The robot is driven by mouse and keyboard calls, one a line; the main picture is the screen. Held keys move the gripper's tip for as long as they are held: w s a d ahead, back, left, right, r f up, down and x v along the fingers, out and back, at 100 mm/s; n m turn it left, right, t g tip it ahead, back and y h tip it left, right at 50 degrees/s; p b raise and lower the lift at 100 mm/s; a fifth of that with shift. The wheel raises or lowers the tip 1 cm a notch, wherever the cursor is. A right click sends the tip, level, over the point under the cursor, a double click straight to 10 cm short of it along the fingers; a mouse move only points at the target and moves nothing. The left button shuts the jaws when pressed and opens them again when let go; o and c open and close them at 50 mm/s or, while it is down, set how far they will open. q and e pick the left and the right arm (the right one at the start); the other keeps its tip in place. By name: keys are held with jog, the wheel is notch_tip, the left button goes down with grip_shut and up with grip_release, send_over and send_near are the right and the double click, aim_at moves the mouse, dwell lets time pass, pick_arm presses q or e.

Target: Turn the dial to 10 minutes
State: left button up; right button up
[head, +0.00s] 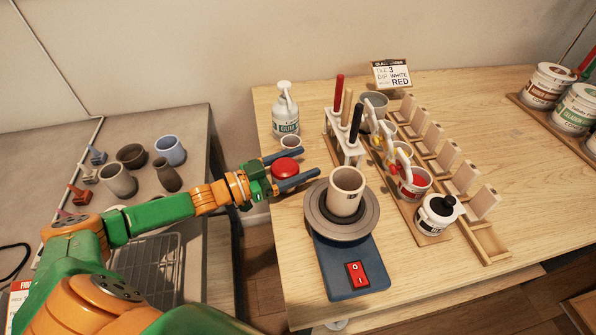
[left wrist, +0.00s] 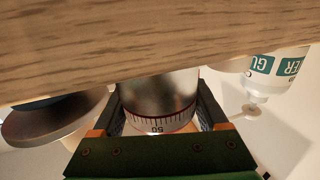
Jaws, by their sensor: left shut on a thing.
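The dial is on a round timer with a red top (head: 285,168), which stands near the table's left edge in the head view. In the left wrist view the timer (left wrist: 158,95) is a metal cylinder with a red-edged white scale, and the number 50 shows on the side facing the camera. The pointer or index mark is not visible. My left gripper (head: 308,162) reaches in from the left with one finger on each side of the timer, shut on it. Both jaws also show in the left wrist view (left wrist: 160,100). My right gripper is not in view.
A pottery wheel (head: 318,222) with a beige cup (head: 346,190) stands close in front of the timer. A white bottle (head: 285,112) and a small cup (head: 290,142) stand behind. A rack with brushes (head: 343,140) is to the right.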

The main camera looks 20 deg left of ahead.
pick_arm(q)
jog(key=shift+s+d+f+m+g+h+b, duration=0.1)
jog(key=shift+f+m+g+h+b, duration=0.1)
jog(key=shift+m+g+h+b, duration=0.3)
jog(key=shift+s+d+f+m+g+h+b, duration=0.1)
jog(key=shift+f+m+g+h+b, duration=0.05)
jog(key=shift+m+g+h+b, duration=0.35)
jog(key=shift+r+g+h, duration=0.2)
jog(key=shift+g+h, duration=0.1)
jog(key=shift+h, duration=0.1)
jog(key=shift+s+r, duration=0.1)
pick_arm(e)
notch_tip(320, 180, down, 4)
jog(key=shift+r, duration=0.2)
pick_arm(q)
jog(key=o, duration=1.3)
jog(key=shift+s+a, duration=0.15)
jog(key=shift+a, duration=0.1)
jog(key=b+v, duration=0.2)
jog(key=v, duration=0.4)
jog(key=shift+s+a, duration=0.1)
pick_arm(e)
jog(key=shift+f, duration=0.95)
